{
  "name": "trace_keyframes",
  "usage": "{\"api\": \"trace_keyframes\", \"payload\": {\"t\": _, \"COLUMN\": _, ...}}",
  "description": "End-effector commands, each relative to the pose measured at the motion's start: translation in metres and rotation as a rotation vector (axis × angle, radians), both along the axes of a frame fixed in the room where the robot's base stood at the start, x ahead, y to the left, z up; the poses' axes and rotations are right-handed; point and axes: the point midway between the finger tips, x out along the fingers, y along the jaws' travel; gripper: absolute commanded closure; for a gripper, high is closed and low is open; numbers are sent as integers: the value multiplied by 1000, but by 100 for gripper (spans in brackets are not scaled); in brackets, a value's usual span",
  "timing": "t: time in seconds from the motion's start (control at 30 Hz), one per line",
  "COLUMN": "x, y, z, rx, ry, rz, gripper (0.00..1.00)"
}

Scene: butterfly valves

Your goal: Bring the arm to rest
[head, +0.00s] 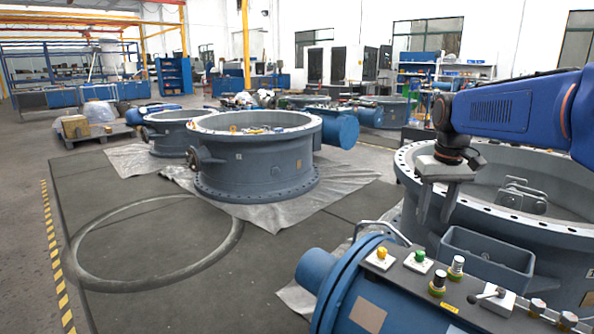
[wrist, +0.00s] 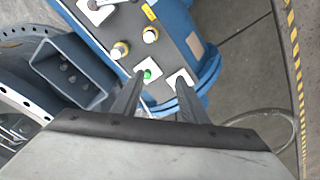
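My gripper (head: 435,208) hangs from the blue arm at the right of the head view, fingers pointing down. Its two fingers are apart with nothing between them. It is in front of the near rim of a large grey valve body (head: 405,172), above and behind the blue actuator (head: 345,285) with its control panel. In the wrist view the two dark fingers (wrist: 160,80) point toward the panel, where a green button (wrist: 147,75) shows between their tips. They appear apart from it. The green button also shows in the head view (head: 419,256).
A yellow button (head: 382,253) and a small lever (head: 486,295) sit on the panel. A grey open box (head: 487,258) stands beside the panel; the wrist view shows several round items inside it. Another grey valve body (head: 255,160) stands on sheeting. The floor at left is clear around a flat ring (head: 150,282).

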Motion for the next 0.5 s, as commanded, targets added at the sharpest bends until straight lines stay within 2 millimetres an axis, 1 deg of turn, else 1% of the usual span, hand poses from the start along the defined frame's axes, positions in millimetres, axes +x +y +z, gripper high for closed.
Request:
{"api": "trace_keyframes", "payload": {"t": 0.03, "x": -16, "y": 6, "z": -1, "rx": -1, "ry": -16, "rz": 1, "gripper": 60}}
{"api": "trace_keyframes", "payload": {"t": 0.27, "x": -80, "y": 26, "z": -15, "rx": -5, "ry": -90, "rz": 3, "gripper": 60}}
{"api": "trace_keyframes", "payload": {"t": 0.5, "x": -145, "y": 43, "z": -42, "rx": -5, "ry": -165, "rz": 5, "gripper": 60}}
